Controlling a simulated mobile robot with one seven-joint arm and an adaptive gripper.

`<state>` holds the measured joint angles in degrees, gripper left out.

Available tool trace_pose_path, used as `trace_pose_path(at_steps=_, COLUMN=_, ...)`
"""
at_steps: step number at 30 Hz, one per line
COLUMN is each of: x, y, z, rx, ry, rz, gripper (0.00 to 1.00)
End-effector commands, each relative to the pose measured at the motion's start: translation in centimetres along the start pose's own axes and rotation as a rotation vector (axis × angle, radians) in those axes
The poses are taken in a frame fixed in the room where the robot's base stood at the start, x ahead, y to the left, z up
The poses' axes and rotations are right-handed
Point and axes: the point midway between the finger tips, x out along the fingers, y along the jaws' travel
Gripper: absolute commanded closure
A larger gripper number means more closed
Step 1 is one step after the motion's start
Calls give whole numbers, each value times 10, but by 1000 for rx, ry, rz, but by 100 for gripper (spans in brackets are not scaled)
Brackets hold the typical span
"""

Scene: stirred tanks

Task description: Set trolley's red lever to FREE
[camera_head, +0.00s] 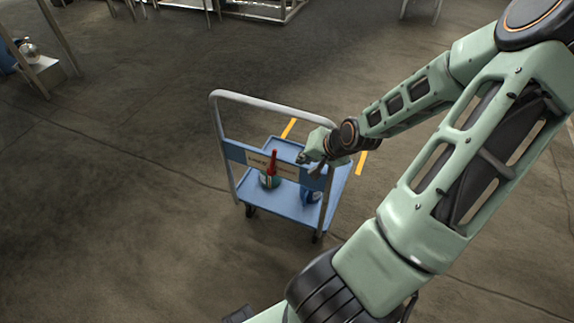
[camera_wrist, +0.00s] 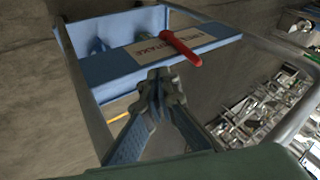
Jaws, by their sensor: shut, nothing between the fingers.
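The blue trolley (camera_head: 285,212) with a grey tube handle stands in the middle of the head view. Its blue crossbar (camera_wrist: 110,67) carries a pale label plate (camera_wrist: 148,54), whose lettering I cannot read surely. The red lever (camera_head: 273,161) stands nearly upright at the crossbar in the head view. In the wrist view the red lever (camera_wrist: 182,48) slants across the label plate. My gripper (camera_head: 303,158) is to the right of the lever in the head view. In the wrist view my gripper (camera_wrist: 160,75) is shut and empty, fingertips close to the lever; I cannot tell whether they touch.
A green container (camera_head: 268,181) and a blue container (camera_head: 311,194) stand on the trolley deck. Yellow floor marks (camera_head: 289,128) lie behind it. The trolley's tube handle (camera_head: 217,118) rises around the crossbar. The floor left of the trolley is clear.

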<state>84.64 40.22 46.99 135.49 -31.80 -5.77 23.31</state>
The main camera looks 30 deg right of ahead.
Motion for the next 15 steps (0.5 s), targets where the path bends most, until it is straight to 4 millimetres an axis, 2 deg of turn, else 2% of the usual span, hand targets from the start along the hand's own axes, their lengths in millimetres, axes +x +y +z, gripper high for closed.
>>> trace_pose_path(at_steps=3, x=-1, y=-19, z=-4, rx=-109, ry=31, rz=-32, gripper=100)
trace_pose_path(at_steps=5, x=-2, y=-24, z=-5, rx=-135, ry=40, rz=-39, gripper=100)
trace_pose_path(at_steps=15, x=-2, y=-25, z=-6, rx=-144, ry=44, rz=-43, gripper=100)
